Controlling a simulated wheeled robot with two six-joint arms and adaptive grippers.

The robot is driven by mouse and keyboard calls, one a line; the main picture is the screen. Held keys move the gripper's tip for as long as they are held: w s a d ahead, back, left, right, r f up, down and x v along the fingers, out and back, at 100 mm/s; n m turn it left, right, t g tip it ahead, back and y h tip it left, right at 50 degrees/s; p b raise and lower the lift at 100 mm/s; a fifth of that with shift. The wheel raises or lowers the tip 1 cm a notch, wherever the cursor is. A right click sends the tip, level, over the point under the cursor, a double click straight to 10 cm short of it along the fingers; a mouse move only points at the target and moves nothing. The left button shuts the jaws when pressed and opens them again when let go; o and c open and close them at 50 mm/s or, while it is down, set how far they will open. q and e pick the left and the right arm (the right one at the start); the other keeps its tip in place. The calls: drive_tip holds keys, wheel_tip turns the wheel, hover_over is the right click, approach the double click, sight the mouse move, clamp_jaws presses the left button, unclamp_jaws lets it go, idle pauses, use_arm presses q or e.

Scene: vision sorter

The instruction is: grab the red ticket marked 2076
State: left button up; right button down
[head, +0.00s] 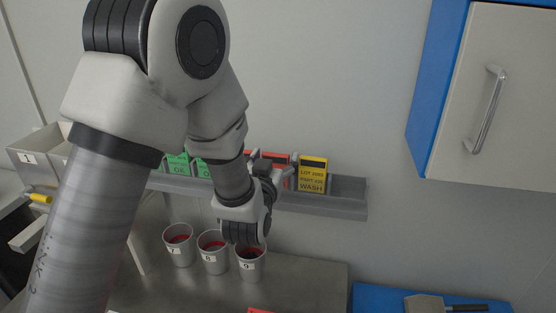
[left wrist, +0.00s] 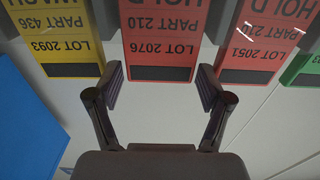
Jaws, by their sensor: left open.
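The red ticket marked LOT 2076 (left wrist: 160,30) appears upside down in the middle of the left wrist view, with PART 210, HOLD and a black strip. In the head view it stands in the wall rack, mostly hidden behind my gripper (head: 279,158). My left gripper (left wrist: 160,82) is open, with one finger to each side of this ticket's black-striped edge. It also shows at the rack in the head view (head: 274,172). The fingers look clear of the ticket; contact cannot be told. My right gripper is not in view.
A yellow WASH ticket, LOT 2093 (left wrist: 60,35), and another red ticket, LOT 2051 (left wrist: 255,42), flank it closely. Green tickets (head: 178,165) stand left in the grey rack (head: 345,200). Numbered cups (head: 180,250) stand below. A blue-sided cabinet (head: 500,100) hangs at right.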

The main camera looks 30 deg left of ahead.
use_arm(q)
drive_tip(key=shift+a, duration=0.1)
drive_tip(key=c, duration=0.7)
